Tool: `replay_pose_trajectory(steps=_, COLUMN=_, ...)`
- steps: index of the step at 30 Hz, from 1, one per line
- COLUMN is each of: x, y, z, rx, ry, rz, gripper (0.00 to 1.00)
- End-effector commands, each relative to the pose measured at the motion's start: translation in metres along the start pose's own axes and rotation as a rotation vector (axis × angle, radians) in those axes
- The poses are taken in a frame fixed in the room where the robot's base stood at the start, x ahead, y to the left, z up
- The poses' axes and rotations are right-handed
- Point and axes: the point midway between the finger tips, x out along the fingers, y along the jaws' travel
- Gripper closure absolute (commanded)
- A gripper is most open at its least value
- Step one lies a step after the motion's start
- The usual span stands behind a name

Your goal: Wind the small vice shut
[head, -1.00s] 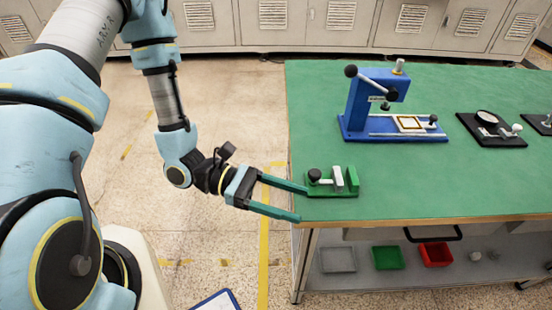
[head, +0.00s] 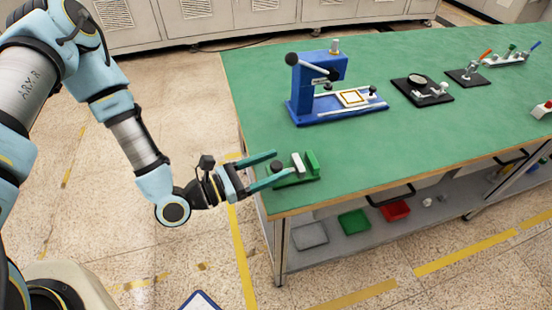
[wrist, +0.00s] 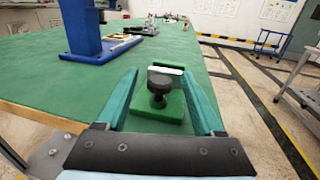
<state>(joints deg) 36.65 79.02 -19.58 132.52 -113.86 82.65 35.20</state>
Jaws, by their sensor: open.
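The small vice is green, with a green base (head: 300,182), a white sliding jaw (head: 297,162) and a green fixed jaw (head: 312,161). It sits at the near left corner of the bench, with a narrow gap between its jaws. Its black round knob (head: 277,166) faces my gripper. My gripper (head: 284,164) is open, its two teal fingers reaching to either side of the knob. In the wrist view the knob (wrist: 160,85) stands between the fingers, with space on both sides and no contact visible. The white jaw (wrist: 164,70) is partly hidden behind it.
A blue press (head: 318,88) stands behind the vice on the green bench (head: 400,80). A black fixture (head: 421,90) and other tools lie farther right. Grey, green and red trays sit on the lower shelf (head: 375,225). The bench around the vice is clear.

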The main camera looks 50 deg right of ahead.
Motion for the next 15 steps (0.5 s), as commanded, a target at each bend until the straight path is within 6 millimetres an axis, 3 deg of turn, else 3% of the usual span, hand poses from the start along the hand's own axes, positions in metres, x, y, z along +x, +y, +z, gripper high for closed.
replay_pose_trajectory(steps=4, x=0.0106, y=-0.0002, z=0.0004, rx=0.001, ry=0.000, rz=0.000, gripper=0.31)
replay_pose_trajectory(steps=13, x=0.0126, y=0.0000, z=-0.0004, rx=0.000, ry=0.000, rz=0.000, gripper=0.31)
replay_pose_trajectory(steps=15, x=0.0125, y=0.0000, z=-0.0003, rx=0.000, ry=0.000, rz=0.000, gripper=0.38)
